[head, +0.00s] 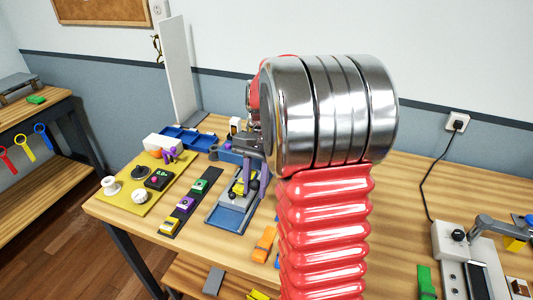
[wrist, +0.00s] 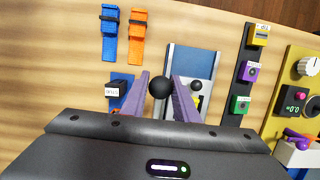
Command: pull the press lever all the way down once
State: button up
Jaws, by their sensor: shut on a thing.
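The press (head: 229,217) stands on the table left of centre in the head view, with a blue base plate and a grey and yellow upper part. Its blue plate also shows in the wrist view (wrist: 190,62). My gripper (wrist: 161,76) has purple fingers, one on each side of the lever's round black knob (wrist: 161,89). It is shut on this knob. In the head view the fingers reach down over the press, partly behind my red and silver arm. The lever's shaft is mostly hidden, so its angle is hard to tell.
A dark strip (head: 184,208) with several coloured blocks and a yellow panel (head: 137,197) with knobs lie left in the head view. A grey device (head: 455,243) stands at right.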

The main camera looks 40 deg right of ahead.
jog(key=shift+d+x, duration=0.2)
jog(key=shift+x, duration=0.85)
jog(key=shift+f, duration=0.15)
jog(key=shift+d+f, duration=0.2)
jog(key=shift+f, duration=1.05)
jog(key=shift+w+d+f, duration=0.15)
jog(key=shift+f, duration=0.55)
jog(key=shift+r, duration=0.1)
